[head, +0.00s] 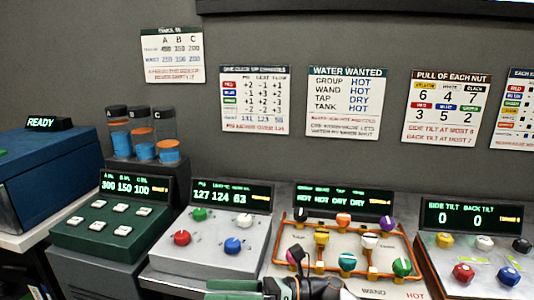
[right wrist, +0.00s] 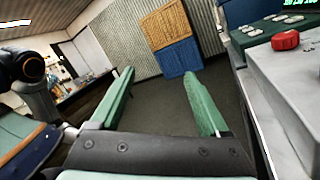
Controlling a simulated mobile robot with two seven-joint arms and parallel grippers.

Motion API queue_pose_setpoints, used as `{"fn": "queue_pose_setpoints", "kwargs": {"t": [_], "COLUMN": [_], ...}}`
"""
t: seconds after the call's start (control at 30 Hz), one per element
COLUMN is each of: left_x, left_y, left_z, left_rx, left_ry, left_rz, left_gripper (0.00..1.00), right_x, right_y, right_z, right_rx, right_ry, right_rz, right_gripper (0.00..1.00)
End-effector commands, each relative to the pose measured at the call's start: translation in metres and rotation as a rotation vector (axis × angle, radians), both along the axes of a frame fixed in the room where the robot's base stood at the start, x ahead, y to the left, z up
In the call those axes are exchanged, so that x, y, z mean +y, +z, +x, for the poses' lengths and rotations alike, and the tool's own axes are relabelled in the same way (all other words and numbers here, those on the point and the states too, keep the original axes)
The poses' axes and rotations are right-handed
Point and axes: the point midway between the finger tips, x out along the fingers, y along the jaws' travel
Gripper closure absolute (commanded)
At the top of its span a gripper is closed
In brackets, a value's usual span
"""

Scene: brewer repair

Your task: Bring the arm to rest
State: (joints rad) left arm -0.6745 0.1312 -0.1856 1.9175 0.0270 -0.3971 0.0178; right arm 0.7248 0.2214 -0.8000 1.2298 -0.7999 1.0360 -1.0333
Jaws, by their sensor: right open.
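My right gripper (head: 252,290) shows at the bottom edge of the head view, in front of the consoles, with part of it cut off by the frame. In the right wrist view its two green fingers (right wrist: 159,75) stand wide apart with nothing between them, over open grey floor. The wrist behind it shows at the bottom of the head view. My left gripper is in neither view.
Consoles stand in a row: one with white buttons (head: 112,232), a grey one with knobs (head: 213,258), an orange pipe board (head: 346,262) and a tilt console (head: 475,265). Blue and orange panels (right wrist: 175,45) stand at the far wall. The floor (right wrist: 155,105) between is clear.

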Motion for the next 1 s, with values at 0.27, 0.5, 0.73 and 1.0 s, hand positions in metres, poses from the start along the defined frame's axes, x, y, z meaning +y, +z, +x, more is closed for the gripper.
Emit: {"fn": "queue_pose_setpoints", "kwargs": {"t": [0.27,0.5,0.73,1.0], "left_x": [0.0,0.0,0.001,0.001], "left_y": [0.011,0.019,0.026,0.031], "left_z": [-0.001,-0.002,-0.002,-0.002], "left_rx": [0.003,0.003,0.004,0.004], "left_ry": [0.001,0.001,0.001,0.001], "left_rz": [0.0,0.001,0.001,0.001], "left_gripper": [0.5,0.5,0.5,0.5], "right_x": [-0.042,-0.119,-0.197,-0.245], "right_y": [-0.033,-0.121,-0.226,-0.289], "right_z": [0.019,0.008,-0.068,-0.168], "right_rx": [0.81,1.525,2.156,2.569], "right_ry": [-0.325,-0.589,-0.85,-1.071], "right_rz": [0.38,0.714,1.071,1.392], "right_gripper": [0.21,0.21,0.21,0.21]}}
